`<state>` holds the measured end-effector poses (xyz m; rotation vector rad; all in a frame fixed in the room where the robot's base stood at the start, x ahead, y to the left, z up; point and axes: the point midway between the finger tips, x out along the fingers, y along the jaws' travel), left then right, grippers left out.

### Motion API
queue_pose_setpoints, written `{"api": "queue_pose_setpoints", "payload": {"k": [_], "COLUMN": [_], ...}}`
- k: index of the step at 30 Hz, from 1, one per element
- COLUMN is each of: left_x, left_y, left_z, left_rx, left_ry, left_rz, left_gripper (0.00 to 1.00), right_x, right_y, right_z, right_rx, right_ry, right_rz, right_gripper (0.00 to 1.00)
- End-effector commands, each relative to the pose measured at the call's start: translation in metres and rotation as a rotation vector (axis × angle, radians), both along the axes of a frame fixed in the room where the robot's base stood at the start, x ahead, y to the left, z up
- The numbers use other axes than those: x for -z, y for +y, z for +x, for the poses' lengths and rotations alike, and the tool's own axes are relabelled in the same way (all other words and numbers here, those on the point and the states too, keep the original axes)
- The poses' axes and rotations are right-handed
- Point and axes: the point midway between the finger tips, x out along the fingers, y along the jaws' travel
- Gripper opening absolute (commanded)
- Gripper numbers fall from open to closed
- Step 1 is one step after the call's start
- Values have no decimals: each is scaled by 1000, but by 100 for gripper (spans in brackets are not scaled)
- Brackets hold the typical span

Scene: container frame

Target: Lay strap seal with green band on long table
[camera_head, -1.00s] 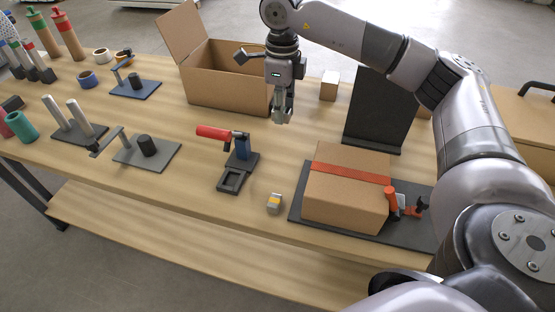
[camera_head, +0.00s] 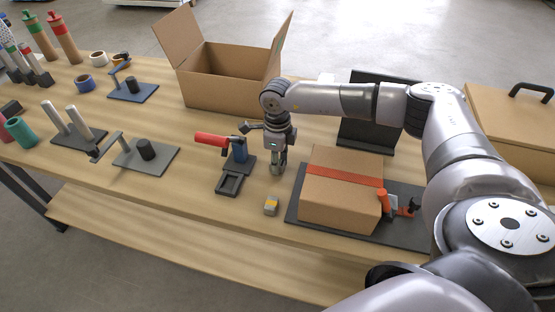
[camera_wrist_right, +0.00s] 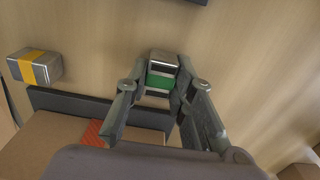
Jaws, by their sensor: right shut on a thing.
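The strap seal with green band (camera_wrist_right: 161,78) is a small metal piece between the fingertips of my right gripper (camera_wrist_right: 158,88) in the right wrist view. The gripper is shut on it. In the head view my right gripper (camera_head: 279,165) points down just above the long table (camera_head: 205,205), between the red-handled tool and the closed carton. I cannot tell whether the seal touches the table. A second seal with a yellow band (camera_head: 271,206) lies on the table near its front edge; it also shows in the right wrist view (camera_wrist_right: 35,68). My left gripper is not in view.
The closed carton (camera_head: 340,195) with an orange strap sits on a dark mat (camera_head: 300,216) to the right of the gripper. The red-handled tool (camera_head: 228,165) stands close on the left. An open carton (camera_head: 215,95) is behind.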

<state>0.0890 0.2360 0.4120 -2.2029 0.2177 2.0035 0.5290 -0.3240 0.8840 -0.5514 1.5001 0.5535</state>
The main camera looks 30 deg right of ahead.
Motion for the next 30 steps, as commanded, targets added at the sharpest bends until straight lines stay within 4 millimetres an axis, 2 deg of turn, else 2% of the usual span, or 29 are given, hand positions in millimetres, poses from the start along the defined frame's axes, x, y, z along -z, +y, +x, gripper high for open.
{"api": "queue_pose_setpoints", "payload": {"k": [10, 11, 19, 30], "left_x": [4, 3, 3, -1], "left_y": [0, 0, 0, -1], "left_z": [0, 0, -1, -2], "left_rx": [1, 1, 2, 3], "left_ry": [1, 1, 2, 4], "left_rz": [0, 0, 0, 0], "left_gripper": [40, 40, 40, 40], "right_x": [5, 4, 3, -2], "right_y": [0, 0, 0, 0], "right_z": [0, 0, 0, 0], "right_rx": [0, 0, 0, 0], "right_ry": [0, 0, 0, -1], "right_rz": [0, 0, 0, -1], "right_gripper": [0, 24, 42, 43]}}
